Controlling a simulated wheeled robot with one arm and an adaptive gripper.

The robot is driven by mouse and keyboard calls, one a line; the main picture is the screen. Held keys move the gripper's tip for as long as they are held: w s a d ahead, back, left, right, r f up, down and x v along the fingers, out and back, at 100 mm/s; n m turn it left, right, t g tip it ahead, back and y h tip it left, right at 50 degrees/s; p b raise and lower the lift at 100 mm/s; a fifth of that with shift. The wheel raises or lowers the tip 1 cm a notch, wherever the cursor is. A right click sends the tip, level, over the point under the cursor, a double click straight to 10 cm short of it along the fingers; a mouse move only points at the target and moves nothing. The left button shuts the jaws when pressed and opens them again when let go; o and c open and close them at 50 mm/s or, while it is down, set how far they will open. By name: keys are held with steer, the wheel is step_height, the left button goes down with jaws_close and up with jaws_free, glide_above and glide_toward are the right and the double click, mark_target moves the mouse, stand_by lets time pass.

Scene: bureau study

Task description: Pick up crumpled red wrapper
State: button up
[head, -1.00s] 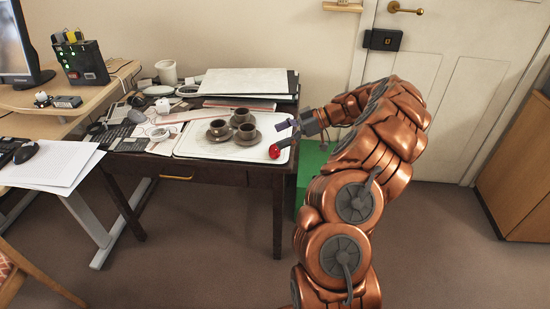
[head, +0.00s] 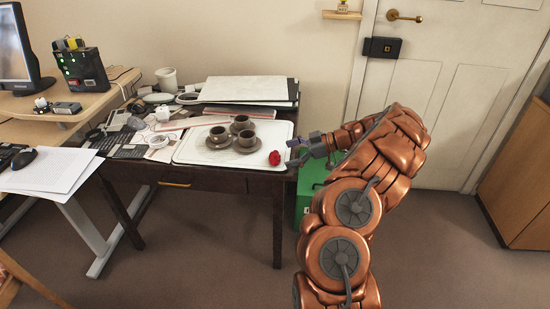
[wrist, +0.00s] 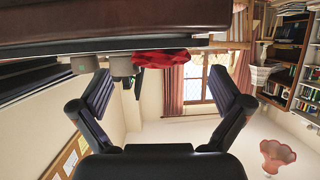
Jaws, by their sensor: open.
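The crumpled red wrapper (head: 274,158) sits on the right end of the white tray (head: 190,152), near its rim. My gripper (head: 293,153) is open and empty just right of the wrapper, low at the table's right edge. In the wrist view, which looks upside down, the wrapper (wrist: 160,57) lies beyond the spread fingers (wrist: 163,88), near the middle line between them and above the fingertips in the picture. A small gap seems to separate fingers and wrapper.
Several brown cups on saucers (head: 242,143) stand on the tray left of the wrapper. A stack of folders (head: 245,85) lies behind it. A green box (head: 308,190) stands on the floor beside the dark desk (head: 225,178), below my gripper.

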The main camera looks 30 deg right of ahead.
mark_target(279, 156)
steer(key=x, duration=0.3)
steer(key=shift+w+a+r, duration=0.1)
steer(key=shift+w+a, duration=0.1)
steer(key=shift+a, duration=0.1)
steer(key=c, duration=0.7)
